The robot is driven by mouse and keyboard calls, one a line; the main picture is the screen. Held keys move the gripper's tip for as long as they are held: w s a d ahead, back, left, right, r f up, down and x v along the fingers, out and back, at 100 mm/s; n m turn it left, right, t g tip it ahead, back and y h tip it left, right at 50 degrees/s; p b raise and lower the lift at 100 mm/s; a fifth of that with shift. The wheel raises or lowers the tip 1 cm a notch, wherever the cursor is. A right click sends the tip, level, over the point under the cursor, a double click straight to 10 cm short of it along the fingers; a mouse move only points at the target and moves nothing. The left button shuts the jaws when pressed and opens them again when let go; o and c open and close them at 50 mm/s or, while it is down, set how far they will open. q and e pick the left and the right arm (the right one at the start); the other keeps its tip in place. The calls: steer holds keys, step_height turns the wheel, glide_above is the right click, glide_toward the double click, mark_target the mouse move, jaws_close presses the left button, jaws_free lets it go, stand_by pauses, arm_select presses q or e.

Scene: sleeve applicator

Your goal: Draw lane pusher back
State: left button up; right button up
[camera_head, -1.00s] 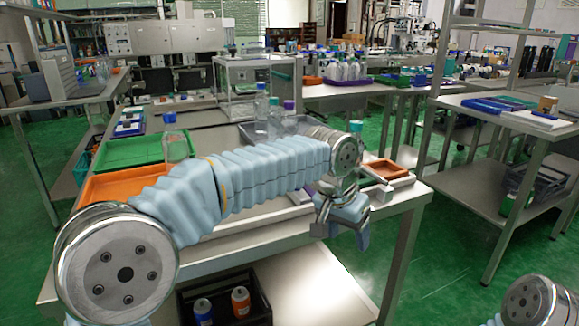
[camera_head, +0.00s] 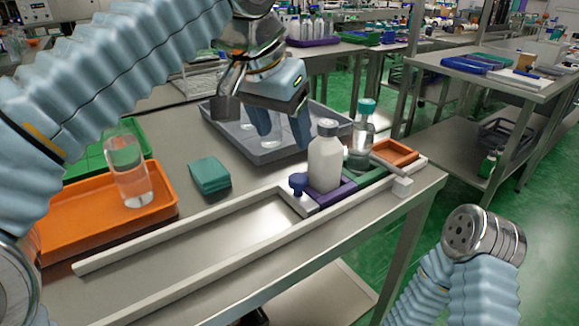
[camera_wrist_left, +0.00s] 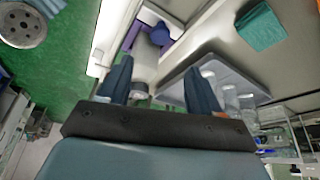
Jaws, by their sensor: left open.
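The lane pusher is a pale block with a dark blue knob (camera_head: 298,184) in a pale-railed lane (camera_head: 190,252) on the table. The knob also shows in the left wrist view (camera_wrist_left: 160,34). A white bottle (camera_head: 325,163) stands upright on a purple piece just right of the knob. My left gripper (camera_head: 264,112) is open, above the grey tray and apart from the knob. In the left wrist view my left gripper's fingers (camera_wrist_left: 160,82) frame the white bottle (camera_wrist_left: 146,66) without visible contact. My right arm shows at lower right, but its gripper is out of view.
A clear bottle with a teal cap (camera_head: 362,135) stands beside the white one. A grey tray (camera_head: 225,135) holding clear bottles lies behind. An orange tray (camera_head: 75,222) with a clear bottle (camera_head: 130,170) and a teal cloth (camera_head: 209,175) are left. The lane's left stretch is empty.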

mark_target(298, 178)
arm_select(q)
steer(key=b+x, duration=0.1)
steer(key=x, duration=1.1)
steer(key=shift+f+b, duration=0.25)
steer(key=shift+b, duration=0.15)
steer(key=shift+c, duration=0.5)
steer(key=shift+s, duration=0.1)
jaws_close()
